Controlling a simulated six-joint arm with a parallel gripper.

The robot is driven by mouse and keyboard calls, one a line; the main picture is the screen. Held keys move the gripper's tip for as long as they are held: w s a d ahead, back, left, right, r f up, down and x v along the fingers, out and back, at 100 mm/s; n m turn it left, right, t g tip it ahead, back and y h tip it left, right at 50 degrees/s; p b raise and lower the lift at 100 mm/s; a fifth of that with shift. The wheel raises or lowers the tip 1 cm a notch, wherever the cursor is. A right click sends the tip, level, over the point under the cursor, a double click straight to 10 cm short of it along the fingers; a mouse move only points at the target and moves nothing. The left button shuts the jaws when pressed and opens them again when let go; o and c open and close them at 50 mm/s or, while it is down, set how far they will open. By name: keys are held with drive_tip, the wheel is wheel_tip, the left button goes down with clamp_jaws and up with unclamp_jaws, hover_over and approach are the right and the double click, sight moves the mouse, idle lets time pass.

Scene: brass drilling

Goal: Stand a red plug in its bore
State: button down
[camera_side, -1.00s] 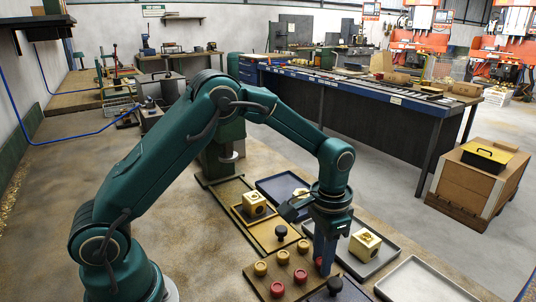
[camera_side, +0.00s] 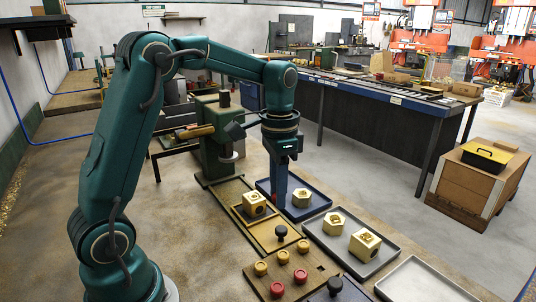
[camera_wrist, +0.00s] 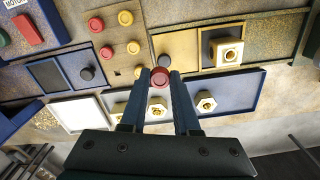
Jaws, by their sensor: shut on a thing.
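My gripper (camera_side: 278,207) is shut on a red plug (camera_wrist: 160,77), which shows between the fingertips in the wrist view. In the side view only a bit of its red shows at the fingertips, beside the blue tray (camera_side: 313,212). A brass block (camera_side: 254,203) with a dark round bore in its side sits in a fixture (camera_side: 238,216), left of the gripper; it also shows in the wrist view (camera_wrist: 228,52). A hexagonal brass piece (camera_side: 301,197) is in the blue tray. The plug board (camera_side: 255,286) holds red plugs (camera_side: 300,275) and yellow plugs (camera_side: 260,268).
A grey tray (camera_side: 387,262) holds a hexagonal brass piece (camera_side: 333,223) and a brass block (camera_side: 365,243). An empty tray (camera_side: 425,282) is at the lower right. A black knob (camera_side: 281,231) stands near the fixture, and another (camera_side: 335,286) beside the plug board.

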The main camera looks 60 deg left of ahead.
drive_tip(key=shift+s+a+r, duration=0.1)
drive_tip(key=shift+a+r, duration=0.3)
drive_tip(key=shift+r, duration=1.35)
drive_tip(key=shift+n, duration=0.4)
drive_tip(key=w+a+f+n, duration=0.25)
drive_tip(key=a+n, duration=0.55)
drive_tip(key=a, duration=0.4)
drive_tip(key=shift+s+d+f, duration=0.1)
drive_tip(key=shift+s+f, duration=0.05)
drive_tip(key=shift+f, duration=0.8)
drive_tip(key=shift+s+d+f, duration=0.1)
drive_tip(key=shift+s+f, duration=0.05)
drive_tip(key=shift+f, duration=0.85)
drive_tip(key=shift+s+d+f, duration=0.1)
drive_tip(key=shift+s+f, duration=0.05)
drive_tip(key=shift+f, duration=0.8)
drive_tip(key=shift+f, duration=0.55)
